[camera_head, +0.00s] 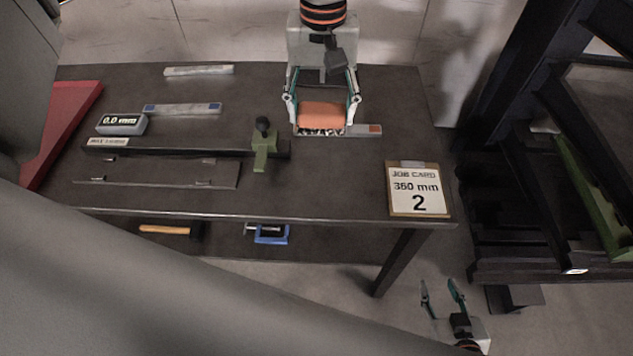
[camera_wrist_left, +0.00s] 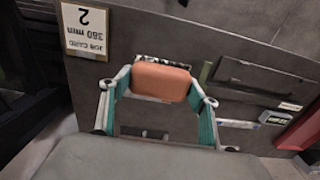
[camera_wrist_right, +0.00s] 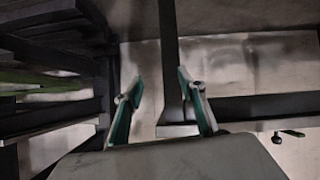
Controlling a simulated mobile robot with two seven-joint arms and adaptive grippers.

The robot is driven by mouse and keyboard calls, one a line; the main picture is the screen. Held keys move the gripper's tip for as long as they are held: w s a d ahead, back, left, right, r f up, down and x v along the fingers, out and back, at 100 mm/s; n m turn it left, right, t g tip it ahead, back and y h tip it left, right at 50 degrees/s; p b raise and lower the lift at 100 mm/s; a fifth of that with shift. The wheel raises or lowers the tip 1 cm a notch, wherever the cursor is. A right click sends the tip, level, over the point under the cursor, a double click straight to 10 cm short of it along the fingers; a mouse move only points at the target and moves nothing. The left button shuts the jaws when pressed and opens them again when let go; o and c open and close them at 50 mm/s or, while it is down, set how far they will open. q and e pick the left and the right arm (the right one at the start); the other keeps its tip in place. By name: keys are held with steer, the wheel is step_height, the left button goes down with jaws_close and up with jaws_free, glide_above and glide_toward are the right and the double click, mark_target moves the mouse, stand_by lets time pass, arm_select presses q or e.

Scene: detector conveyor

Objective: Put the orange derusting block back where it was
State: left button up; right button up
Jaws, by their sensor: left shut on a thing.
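The orange derusting block (camera_head: 322,115) is between the fingers of my left gripper (camera_head: 322,103), over the far right part of the dark table (camera_head: 345,185). In the left wrist view the block (camera_wrist_left: 161,82) spans the gap between the fingertips. My left gripper is shut on it. A black-and-white speckled patch (camera_head: 320,132) shows just below the block's near edge, partly hidden. I cannot tell whether the block touches the table. My right gripper (camera_head: 442,290) is open and empty, low beyond the table's front right; its parted fingers (camera_wrist_right: 162,92) also show in the right wrist view.
A job card (camera_head: 417,190) reading 360 mm lies at the right. A green-clamped long gauge (camera_head: 200,147) and a 0.0 mm display (camera_head: 121,124) lie left. A dark rack (camera_head: 500,215) stands right.

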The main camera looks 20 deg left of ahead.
arm_select(q)
steer(key=p, duration=0.2)
glide_above(321, 183)
step_height(321, 183, down, 15)
steer(key=shift+r, duration=0.15)
steer(key=shift+f, duration=0.8)
step_height(321, 183, down, 2)
steer(key=shift+s+f, duration=0.1)
steer(key=shift+f, duration=0.55)
arm_select(e)
steer(key=shift+s+d+f+g+h, duration=0.15)
steer(key=shift+s+d+f+h, duration=0.1)
steer(key=shift+d, duration=0.25)
steer(key=shift+s+d+f+g+h, duration=0.15)
steer(key=shift+s+d+f, duration=0.1)
steer(key=shift+d, duration=0.25)
arm_select(q)
steer(key=shift+f, duration=0.1)
steer(key=o, duration=0.8)
steer(key=shift+o, duration=1.2)
arm_select(e)
steer(key=shift+w+a+r, duration=0.1)
steer(key=shift+a+r, duration=0.05)
